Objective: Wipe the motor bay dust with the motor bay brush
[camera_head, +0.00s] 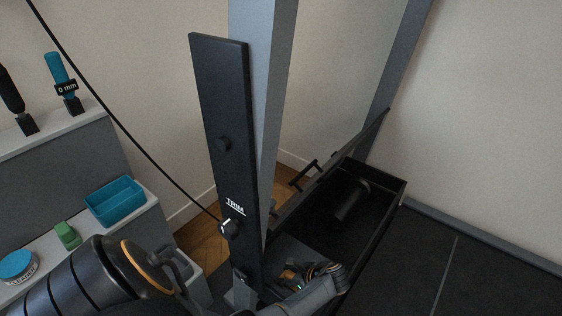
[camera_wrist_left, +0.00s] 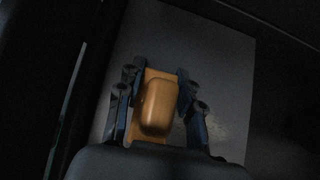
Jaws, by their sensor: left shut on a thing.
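The motor bay is an open black box (camera_head: 385,215) behind the dark TRIM panel in the head view. A dark cylinder like a motor (camera_head: 350,200) lies inside it. My left gripper (camera_head: 297,278) reaches into the near end of the bay, partly hidden by my arm and the panel. It is shut on the motor bay brush, an orange-brown block (camera_wrist_left: 158,105) between the fingers in the left wrist view. The brush is over a grey floor plate (camera_wrist_left: 215,60); bristle contact is hidden. A faint pale speckled patch (camera_wrist_left: 228,125), probably dust, shows right of the brush. My right gripper is not in view.
The tall black TRIM panel (camera_head: 222,120) with knobs stands against a grey post (camera_head: 262,90), close to my arm. A raised lid with a handle (camera_head: 303,175) edges the bay. At left are a teal tray (camera_head: 115,203) and a green block (camera_head: 67,236).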

